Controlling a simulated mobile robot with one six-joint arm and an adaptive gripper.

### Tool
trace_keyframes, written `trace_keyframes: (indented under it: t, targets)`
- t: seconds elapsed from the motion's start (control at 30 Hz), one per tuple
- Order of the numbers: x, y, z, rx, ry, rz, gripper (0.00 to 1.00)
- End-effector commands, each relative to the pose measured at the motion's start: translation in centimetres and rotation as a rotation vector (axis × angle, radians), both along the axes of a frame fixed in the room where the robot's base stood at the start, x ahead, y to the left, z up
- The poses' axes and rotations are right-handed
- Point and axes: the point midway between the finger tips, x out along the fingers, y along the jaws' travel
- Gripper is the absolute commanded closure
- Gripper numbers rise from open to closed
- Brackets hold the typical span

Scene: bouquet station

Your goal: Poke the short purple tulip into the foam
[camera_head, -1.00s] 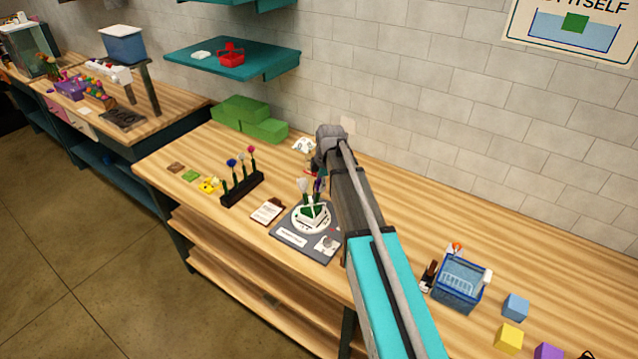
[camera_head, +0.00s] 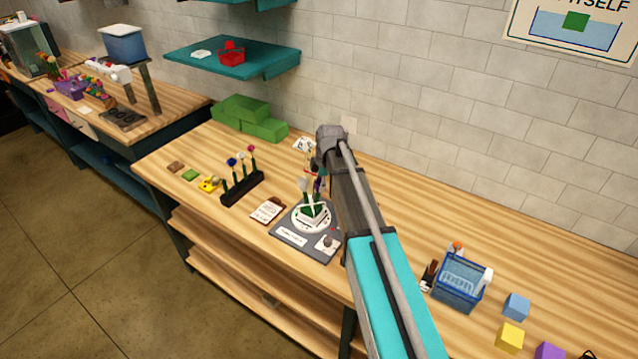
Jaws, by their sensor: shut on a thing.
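The green foam (camera_head: 313,211) sits in a round white dish (camera_head: 298,222) on a dark grey board (camera_head: 286,240). A white flower (camera_head: 302,185) stands up from the foam. My gripper (camera_head: 317,170) is above the back right of the foam, pointing down and partly hidden by my arm. It is shut on the purple tulip (camera_head: 318,184), of which only a small purple part shows just below the fingers. Its stem is mostly hidden, and I cannot tell whether the tip touches the foam.
A black rack (camera_head: 242,189) with several upright flowers stands left of the board. A small card (camera_head: 267,210) lies between them. Green blocks (camera_head: 250,119) sit at the back by the wall. A blue basket (camera_head: 459,281) and coloured cubes (camera_head: 516,307) are at the right.

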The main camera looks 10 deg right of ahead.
Motion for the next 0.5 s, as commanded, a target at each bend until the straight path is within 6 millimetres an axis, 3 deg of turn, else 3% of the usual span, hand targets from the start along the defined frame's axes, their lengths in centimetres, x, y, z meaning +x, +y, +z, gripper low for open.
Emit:
trace_keyframes:
  t: [0.5]
  targets:
    - [0.06, 0.1, -0.58, 0.0, 0.0, 0.0, 0.76]
